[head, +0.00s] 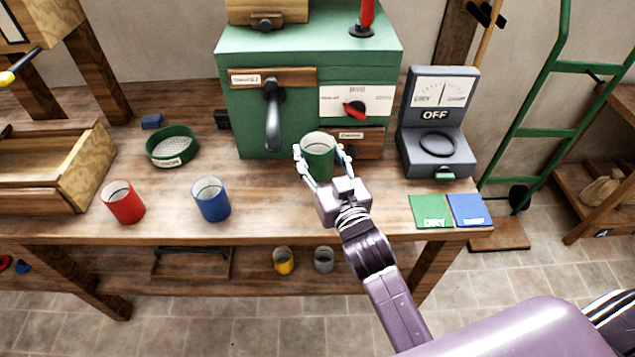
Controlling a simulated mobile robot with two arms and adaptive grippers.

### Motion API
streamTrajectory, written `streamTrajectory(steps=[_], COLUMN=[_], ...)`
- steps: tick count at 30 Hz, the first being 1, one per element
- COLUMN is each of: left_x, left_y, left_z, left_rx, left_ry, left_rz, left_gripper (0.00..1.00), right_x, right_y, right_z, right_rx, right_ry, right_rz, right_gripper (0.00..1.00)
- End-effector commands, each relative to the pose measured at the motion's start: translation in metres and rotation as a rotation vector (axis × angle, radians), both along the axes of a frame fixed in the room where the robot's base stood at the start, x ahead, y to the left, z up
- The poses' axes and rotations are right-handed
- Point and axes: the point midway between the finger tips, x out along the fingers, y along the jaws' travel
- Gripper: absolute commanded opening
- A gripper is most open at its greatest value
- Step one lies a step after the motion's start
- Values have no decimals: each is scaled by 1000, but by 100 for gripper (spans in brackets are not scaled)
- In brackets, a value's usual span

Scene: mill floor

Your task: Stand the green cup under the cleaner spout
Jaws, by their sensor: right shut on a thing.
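The green cup (317,148) is upright between the fingers of my right gripper (323,163), which is shut on it. The cup is in front of the green machine (309,52), near its lower right part. A dark, curved spout (273,118) hangs on the machine's front, up and left of the cup. The label beside the spout is too small to read surely. The cup is to the right of the spout, not below it. I cannot tell whether the cup touches the bench. My left gripper is not in view.
On the bench (265,212) stand a red cup (124,203), a blue cup (212,200) and a green sieve (173,147). A grey meter reading OFF (436,125) and green (430,211) and blue (468,210) pads are at right. Bench below the spout is clear.

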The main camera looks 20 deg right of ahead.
Motion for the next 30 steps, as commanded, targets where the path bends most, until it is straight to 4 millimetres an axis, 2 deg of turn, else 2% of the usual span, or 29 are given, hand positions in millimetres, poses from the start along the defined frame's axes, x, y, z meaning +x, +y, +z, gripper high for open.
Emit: streamTrajectory(steps=[1,3,11,18,30], left_x=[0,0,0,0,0], left_y=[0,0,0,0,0], left_z=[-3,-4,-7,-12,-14], left_rx=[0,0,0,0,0], left_ry=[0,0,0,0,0], left_rz=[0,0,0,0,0], left_gripper=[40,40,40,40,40], right_x=[0,0,0,0,0], right_y=[0,0,0,0,0], right_z=[-14,-28,-53,-87,-92], right_rx=[2,2,1,1,1], right_ry=[2,0,-3,-2,-4], right_rz=[0,-1,-1,-1,0], right_gripper=[14,14,14,14,14])
